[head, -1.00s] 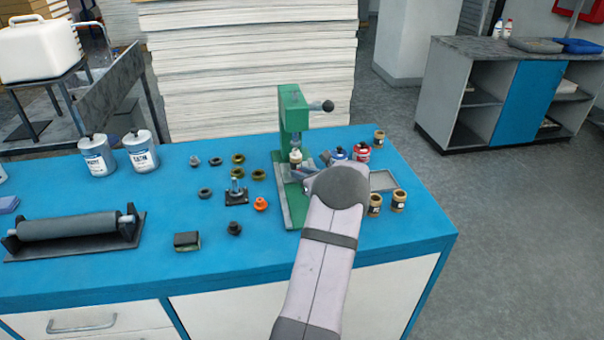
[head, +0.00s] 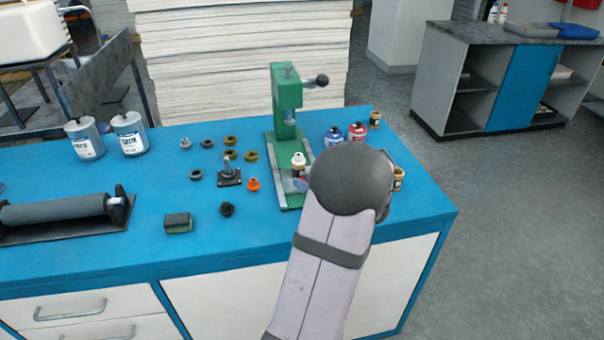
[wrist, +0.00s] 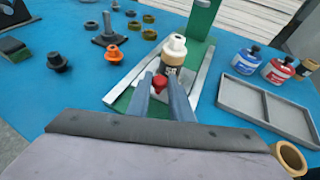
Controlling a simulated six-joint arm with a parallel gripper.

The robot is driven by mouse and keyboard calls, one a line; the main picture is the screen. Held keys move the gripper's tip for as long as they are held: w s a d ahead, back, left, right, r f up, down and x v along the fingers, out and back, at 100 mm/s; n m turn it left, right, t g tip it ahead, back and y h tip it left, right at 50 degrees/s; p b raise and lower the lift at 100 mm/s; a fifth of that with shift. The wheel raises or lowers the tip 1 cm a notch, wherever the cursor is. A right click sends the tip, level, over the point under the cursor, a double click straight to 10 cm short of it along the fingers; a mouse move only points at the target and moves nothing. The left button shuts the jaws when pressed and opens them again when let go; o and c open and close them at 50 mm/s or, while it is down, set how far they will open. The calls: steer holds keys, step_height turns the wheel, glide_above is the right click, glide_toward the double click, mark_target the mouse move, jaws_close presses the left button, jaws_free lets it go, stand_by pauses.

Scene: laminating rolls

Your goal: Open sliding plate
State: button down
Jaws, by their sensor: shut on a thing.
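A green press (head: 287,88) stands on the blue bench, its head raised over a base (head: 281,180) with two silver rails (wrist: 205,68). A small bottle with a white top (head: 298,160) stands upright between the rails, in front of the press head. It also shows in the wrist view (wrist: 173,50). My gripper (wrist: 160,90) is shut on a small red knob (wrist: 159,82) just in front of the bottle. The sliding plate is mostly hidden by the bottle and fingers. In the head view my arm covers most of the gripper.
A grey divided tray (wrist: 265,105), blue (wrist: 245,60) and red (wrist: 277,69) bottles and an open tan jar (wrist: 289,158) are to the right. Several dark, brass and orange (wrist: 113,54) parts lie left of the press. A roller (head: 60,210) is at the bench's far left.

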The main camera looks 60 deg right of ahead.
steer(key=shift+s+a, duration=1)
steer(key=shift+f, duration=0.1)
steer(key=c, duration=1.6)
jaws_free()
steer(key=shift+s+a, duration=0.1)
steer(key=shift+c, duration=0.2)
steer(key=shift+s+r, duration=0.2)
steer(key=shift+s, duration=0.05)
steer(key=shift+b+v, duration=0.3)
steer(key=shift+v, duration=3.15)
